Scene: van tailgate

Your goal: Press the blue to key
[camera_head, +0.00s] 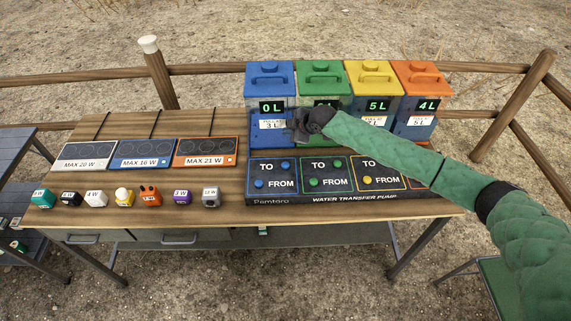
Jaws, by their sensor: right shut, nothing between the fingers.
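The blue TO key (285,166) is a small round blue button at the upper right of the blue section of the water transfer pump panel (350,197). The blue FROM key (258,184) sits below and left of it. My right gripper (298,126) is shut and empty. In the picture it is just above the blue TO key, apart from it, in front of the blue tank (270,80) and green tank (319,80). It hides part of their fronts. The blue tank display reads 0 L. My left gripper is not in view.
Yellow (373,80) and orange (421,80) tanks stand at the right, partly behind my arm, which also covers the panel's right end. Three labelled hotplates, such as the blue one (142,153), and several small blocks, such as the orange one (150,195), fill the table's left.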

